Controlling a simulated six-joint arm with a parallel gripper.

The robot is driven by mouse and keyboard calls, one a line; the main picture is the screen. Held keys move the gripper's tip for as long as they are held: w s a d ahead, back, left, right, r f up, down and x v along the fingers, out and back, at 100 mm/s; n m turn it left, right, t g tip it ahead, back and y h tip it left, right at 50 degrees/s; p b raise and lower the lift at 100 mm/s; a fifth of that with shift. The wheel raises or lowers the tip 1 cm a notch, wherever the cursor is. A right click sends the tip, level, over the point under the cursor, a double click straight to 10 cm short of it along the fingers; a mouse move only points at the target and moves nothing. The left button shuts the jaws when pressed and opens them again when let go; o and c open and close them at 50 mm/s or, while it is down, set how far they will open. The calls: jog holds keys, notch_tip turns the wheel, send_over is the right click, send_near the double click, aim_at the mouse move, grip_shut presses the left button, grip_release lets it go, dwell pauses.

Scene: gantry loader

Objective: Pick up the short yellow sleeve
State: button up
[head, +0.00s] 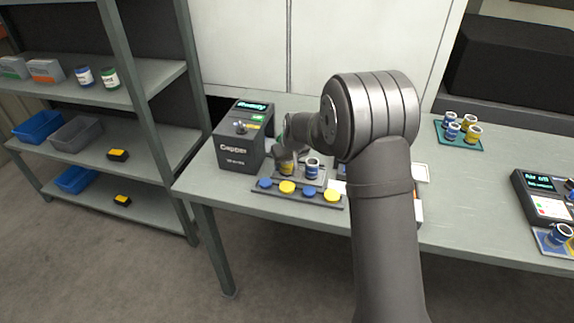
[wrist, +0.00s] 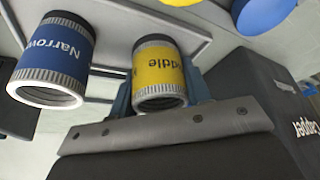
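A yellow sleeve (wrist: 160,72) with grey ribbed ends and a label ending in "ddle" stands between the two fingers of my gripper (wrist: 160,90). The fingers lie close on both sides of it; whether they press on it I cannot tell. In the head view this yellow sleeve (head: 287,168) is partly covered by my gripper (head: 286,150) at the small tray beside the capper. A blue sleeve (wrist: 55,58) marked "Narrow" stands beside it, apart from the fingers. The blue one also shows in the head view (head: 312,169).
The dark capper (head: 240,140) stands close left of my gripper. A strip (head: 298,195) with blue and yellow caps lies in front. A teal tray (head: 468,145) at the back right holds several blue and yellow sleeves. A dark device (head: 545,198) stands at the right.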

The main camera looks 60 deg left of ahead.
jog(key=shift+c, duration=1.2)
notch_tip(320, 180, up, 10)
jog(key=w+d+f+m+t, duration=0.15)
jog(key=w+d+m, duration=0.45)
jog(key=w+d, duration=2.1)
jog(key=shift+t+h, duration=0.4)
jog(key=shift+t, duration=0.05)
jog(key=shift+s+a+f, duration=0.1)
jog(key=shift+s+f, duration=0.05)
jog(key=shift+f, duration=1.45)
jog(key=shift+s+f, duration=0.1)
jog(key=shift+f, duration=1.65)
jog(key=shift+r, duration=3.05)
